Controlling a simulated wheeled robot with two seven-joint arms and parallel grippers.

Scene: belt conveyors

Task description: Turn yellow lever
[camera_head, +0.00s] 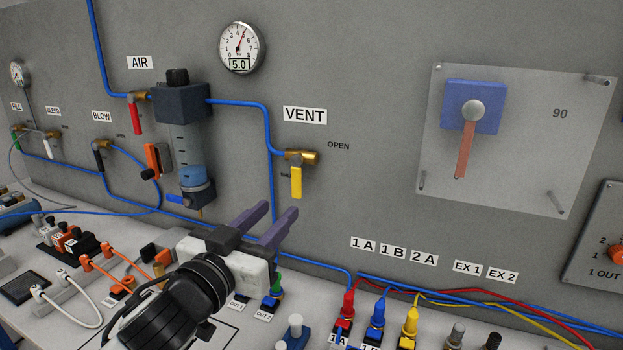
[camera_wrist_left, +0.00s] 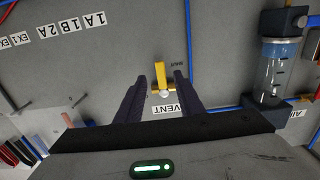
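The yellow lever (camera_head: 296,183) hangs straight down from a brass valve (camera_head: 300,157) on the grey panel, under the VENT label (camera_head: 305,115). OPEN is printed to the right of the valve. My left gripper (camera_head: 275,215) is below and a little left of the lever, apart from it, with its two dark fingers spread and empty. In the left wrist view the lever (camera_wrist_left: 161,76) shows upside down, beyond and between the two open fingers (camera_wrist_left: 163,85). My right gripper is not in view.
An air filter unit (camera_head: 187,150) stands out from the panel left of the lever, with blue tubing (camera_head: 268,130) between them. A clear plate with a red lever (camera_head: 466,150) is at right. Coloured plugs (camera_head: 376,315) and cables cover the bench below.

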